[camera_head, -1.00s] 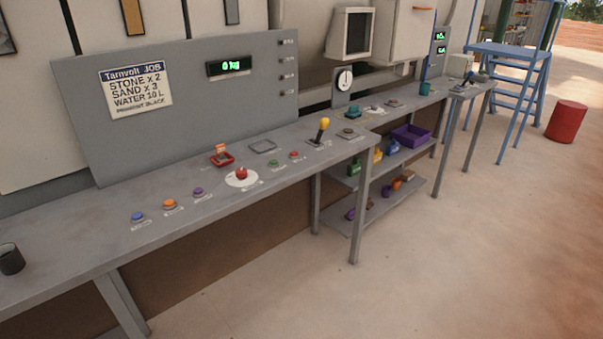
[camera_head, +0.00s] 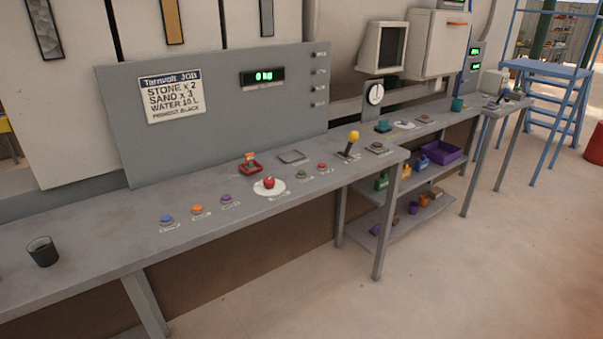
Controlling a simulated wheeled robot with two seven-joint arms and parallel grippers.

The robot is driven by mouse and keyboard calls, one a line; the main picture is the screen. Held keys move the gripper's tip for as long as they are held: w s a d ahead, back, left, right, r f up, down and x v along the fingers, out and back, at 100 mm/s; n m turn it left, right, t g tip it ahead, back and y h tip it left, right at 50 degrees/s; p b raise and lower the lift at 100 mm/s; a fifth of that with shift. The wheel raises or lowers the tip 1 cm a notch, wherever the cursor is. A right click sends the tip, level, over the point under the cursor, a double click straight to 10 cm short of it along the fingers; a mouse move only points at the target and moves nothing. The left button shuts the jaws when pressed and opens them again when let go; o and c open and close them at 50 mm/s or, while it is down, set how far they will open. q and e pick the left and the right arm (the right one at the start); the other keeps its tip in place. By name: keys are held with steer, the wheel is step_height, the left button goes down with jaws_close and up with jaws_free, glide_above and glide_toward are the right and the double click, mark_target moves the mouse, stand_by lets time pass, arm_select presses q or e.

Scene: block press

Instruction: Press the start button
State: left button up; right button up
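A long grey bench (camera_head: 100,237) carries a row of buttons. From left to right they are a blue button (camera_head: 168,220), an orange button (camera_head: 198,209), a purple button (camera_head: 226,199), a large red mushroom button (camera_head: 269,183) on a white disc, a small green button (camera_head: 302,174) and a small red button (camera_head: 322,167). Their labels are too small to read, so I cannot tell from the lettering which is start. Neither of my grippers is in view.
A grey panel (camera_head: 225,125) with a job sign (camera_head: 170,97) and a green "0 kg" display (camera_head: 264,77) stands behind the buttons. A yellow-knobbed lever (camera_head: 352,139) is to their right, a dark cup (camera_head: 42,251) to their left. The floor in front is clear.

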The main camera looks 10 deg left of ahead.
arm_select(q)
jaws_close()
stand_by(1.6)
